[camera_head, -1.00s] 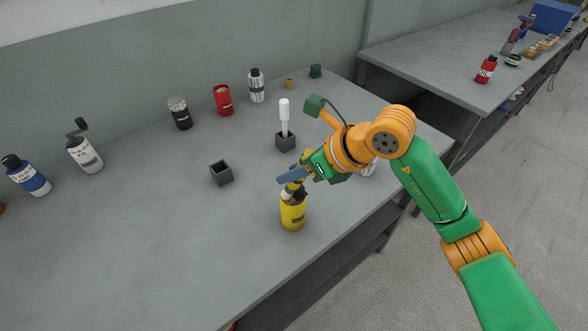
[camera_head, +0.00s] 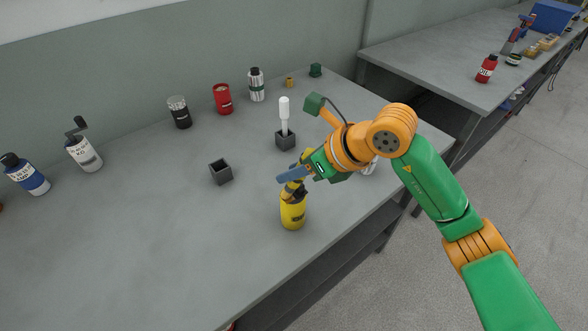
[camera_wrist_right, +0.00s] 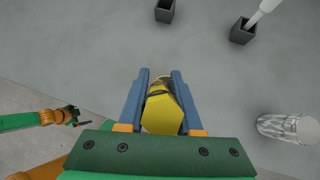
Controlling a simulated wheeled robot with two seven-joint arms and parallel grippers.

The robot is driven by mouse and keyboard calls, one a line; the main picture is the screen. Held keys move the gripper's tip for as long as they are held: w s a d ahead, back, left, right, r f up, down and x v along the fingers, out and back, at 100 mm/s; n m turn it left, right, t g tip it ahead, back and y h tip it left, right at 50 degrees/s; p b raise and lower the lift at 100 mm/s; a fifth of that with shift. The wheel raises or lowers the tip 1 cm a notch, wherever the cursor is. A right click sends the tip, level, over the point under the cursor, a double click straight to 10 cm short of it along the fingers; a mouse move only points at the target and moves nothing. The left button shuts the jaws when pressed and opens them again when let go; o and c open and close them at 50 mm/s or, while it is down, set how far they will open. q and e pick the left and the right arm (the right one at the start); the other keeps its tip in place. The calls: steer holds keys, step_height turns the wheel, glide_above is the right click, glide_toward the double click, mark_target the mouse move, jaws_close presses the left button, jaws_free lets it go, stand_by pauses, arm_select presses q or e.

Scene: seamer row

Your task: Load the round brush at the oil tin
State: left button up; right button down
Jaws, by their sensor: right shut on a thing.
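My right gripper (camera_head: 292,178) is shut on the round brush (camera_head: 295,187), whose yellow handle shows between the blue fingers. The brush is directly over the mouth of the yellow oil tin (camera_head: 293,213), which stands upright near the table's front edge. The brush's lower end is at the tin's opening; its tip and how deep it sits are hidden. In the right wrist view the yellow handle (camera_wrist_right: 160,113) fills the gap between the fingers and hides what is below. My left gripper (camera_wrist_right: 75,117) shows small at the left of the right wrist view, too small to read.
An empty dark square holder (camera_head: 221,173) stands left of the tin. Another holder (camera_head: 286,140) holds a white-handled tool (camera_head: 284,112). A silvery can (camera_wrist_right: 278,126) stands right of the gripper. Several bottles and cans line the wall. The table's left front is clear.

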stand_by(0.6)
step_height(320, 180, up, 7)
steer(key=p, duration=0.5)
steer(key=shift+d+f, duration=0.1)
stand_by(0.4)
steer(key=s+d+f, duration=0.3)
steer(key=s+d, duration=1)
steer(key=shift+d, duration=0.4)
steer(key=shift+d, duration=0.1)
